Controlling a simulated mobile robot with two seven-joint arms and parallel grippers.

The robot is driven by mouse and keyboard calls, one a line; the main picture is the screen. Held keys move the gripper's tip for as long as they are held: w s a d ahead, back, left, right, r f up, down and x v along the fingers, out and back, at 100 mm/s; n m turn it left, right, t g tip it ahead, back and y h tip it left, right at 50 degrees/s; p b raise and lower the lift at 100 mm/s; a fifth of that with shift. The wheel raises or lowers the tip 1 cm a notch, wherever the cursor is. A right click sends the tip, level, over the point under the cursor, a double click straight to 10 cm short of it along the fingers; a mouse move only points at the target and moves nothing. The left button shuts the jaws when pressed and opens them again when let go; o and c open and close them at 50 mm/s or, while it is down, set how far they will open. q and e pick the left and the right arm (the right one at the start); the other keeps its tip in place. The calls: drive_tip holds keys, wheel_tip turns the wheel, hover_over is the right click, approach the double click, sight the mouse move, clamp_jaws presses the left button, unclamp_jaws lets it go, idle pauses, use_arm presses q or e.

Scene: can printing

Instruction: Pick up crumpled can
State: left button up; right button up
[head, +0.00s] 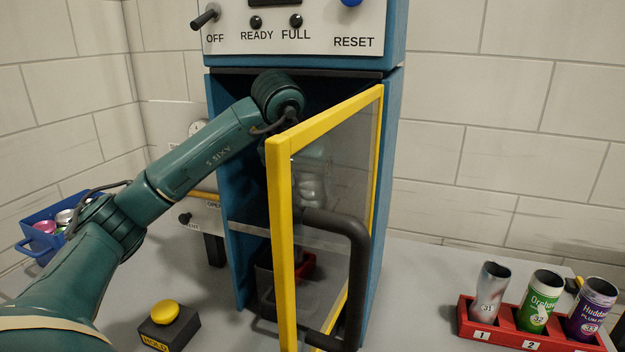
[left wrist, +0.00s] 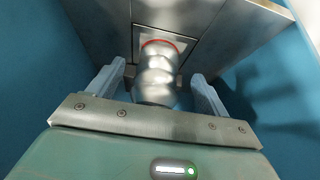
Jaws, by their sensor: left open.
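The crumpled can (left wrist: 158,72) is silver with dents and a red rim. In the left wrist view it sits between the two fingers of my left gripper (left wrist: 158,78), which is open. Gaps show on both sides of the can. In the head view my left arm reaches into the blue machine, and the crumpled can (head: 312,189) shows dimly through the clear door. My left gripper is mostly obscured there by the door and its frame. My right gripper is not in view.
The yellow-framed door (head: 281,240) with a black handle (head: 357,262) stands open. A red rack (head: 508,340) holds three numbered cans at the right. A blue bin (head: 40,222) of cans is at the left. A yellow HOLD button (head: 165,312) stands in front of the machine.

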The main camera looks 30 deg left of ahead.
use_arm(q)
drive_tip(key=w+p, duration=0.1)
drive_tip(key=w, duration=0.1)
drive_tip(key=w+a+p, duration=0.1)
drive_tip(key=w, duration=0.2)
drive_tip(key=shift+a+f, duration=0.1)
drive_tip(key=shift+w+f, duration=0.2)
drive_tip(key=shift+f, duration=0.2)
drive_tip(key=c, duration=1)
